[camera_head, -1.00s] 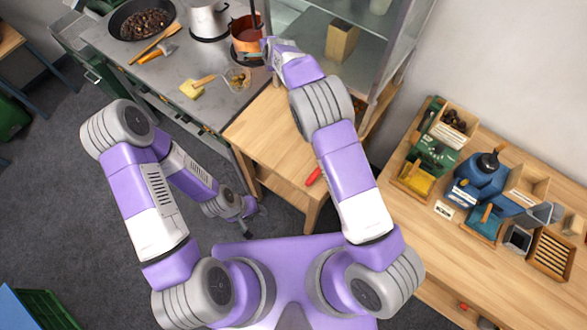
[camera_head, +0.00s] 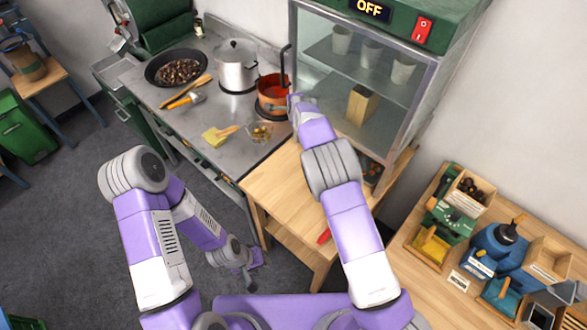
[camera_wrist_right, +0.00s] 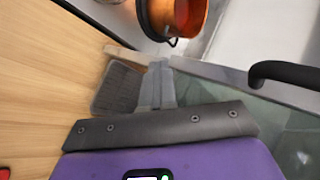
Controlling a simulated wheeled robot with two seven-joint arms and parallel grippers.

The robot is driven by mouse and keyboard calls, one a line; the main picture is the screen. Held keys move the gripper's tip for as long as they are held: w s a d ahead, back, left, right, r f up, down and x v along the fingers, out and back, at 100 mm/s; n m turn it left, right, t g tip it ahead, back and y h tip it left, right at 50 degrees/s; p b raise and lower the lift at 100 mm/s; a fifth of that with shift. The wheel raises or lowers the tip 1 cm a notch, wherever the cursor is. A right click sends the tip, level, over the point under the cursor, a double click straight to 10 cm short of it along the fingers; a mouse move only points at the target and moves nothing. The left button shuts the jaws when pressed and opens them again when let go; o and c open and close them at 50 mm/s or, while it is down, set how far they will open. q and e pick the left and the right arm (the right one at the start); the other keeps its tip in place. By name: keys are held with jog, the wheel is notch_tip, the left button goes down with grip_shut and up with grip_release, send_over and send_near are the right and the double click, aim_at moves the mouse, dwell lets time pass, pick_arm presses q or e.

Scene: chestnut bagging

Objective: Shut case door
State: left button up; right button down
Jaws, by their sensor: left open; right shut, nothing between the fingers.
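The glass case (camera_head: 365,75) stands at the back, with a green top, an "OFF" sign and a red switch. Its door's black handle (camera_head: 285,65) stands upright at the case's left front edge. The handle (camera_wrist_right: 285,72) also shows at the right of the wrist view, above a glass panel with a metal edge. I cannot tell how far the door stands from the frame. My right gripper (camera_head: 294,101) is shut and empty, low beside the case's left front corner, apart from the handle. My left gripper (camera_head: 243,272) hangs open and empty below table height.
An orange pot (camera_head: 272,92) stands close to my right gripper on the metal counter. A steel pot (camera_head: 236,68) and a pan of chestnuts (camera_head: 179,71) are farther left. A side table (camera_head: 410,270) with trays is at right.

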jog(key=s+a+r, duration=0.6)
jog(key=s+a, duration=0.1)
jog(key=s, duration=0.1)
jog(key=shift+s+a+r, duration=0.2)
jog(key=shift+a+r, duration=0.15)
jog(key=shift+r, duration=0.05)
